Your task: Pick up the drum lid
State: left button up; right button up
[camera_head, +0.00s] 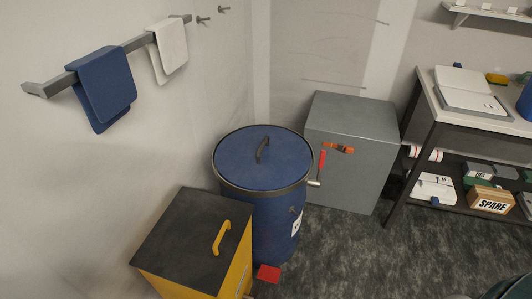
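The drum lid (240,158) is a round blue disc with a dark raised handle (262,149) across it. It sits on the blue drum (266,222), with a grey ring (224,186) around the rim. A lever with a red grip (321,164) stands at the ring's right side. A white label (297,223) shows on the drum's front. Neither of my grippers is in view.
A yellow box with a dark top (192,236) stands close at the drum's front left. A grey cabinet (352,150) stands behind right. A workbench (436,104) is at the far right. A red block (268,273) lies on the floor. Open carpet (365,255) lies to the right.

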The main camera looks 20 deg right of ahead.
aim_at(258, 158)
jog(key=i+l+u, duration=0.15)
jog(key=l, duration=0.7)
jog(key=i+l+u, duration=0.15)
jog(key=l, duration=0.7)
jog(key=i+l+u, duration=0.15)
jog(key=l, duration=0.7)
jog(key=k, duration=0.05)
